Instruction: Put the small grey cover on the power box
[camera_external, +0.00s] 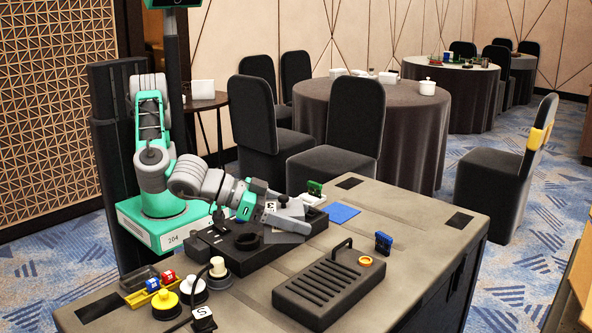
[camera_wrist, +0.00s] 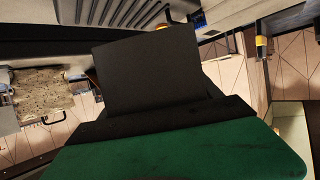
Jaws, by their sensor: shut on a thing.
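My gripper (camera_external: 284,209) reaches over the table, pointing right, above a dark low box (camera_external: 262,255) with a round black ring on it. It is shut on a small grey piece, seemingly the grey cover (camera_external: 288,224), whose lower edge overlaps the dark box in the picture; I cannot tell if they touch. In the wrist view a dark flat panel fills the middle and hides the jaws. I cannot tell which box is the power box: the dark low box, or a vented black box (camera_external: 318,291) with a handle and orange button, which also shows in the wrist view (camera_wrist: 112,12).
Knobs and plugs (camera_external: 166,303) and a yellow tray with small red and blue pieces (camera_external: 147,284) are at the front left. A blue piece (camera_external: 383,243), a blue mat (camera_external: 342,213) and a green piece (camera_external: 314,188) lie farther right. The table's right side is mostly clear.

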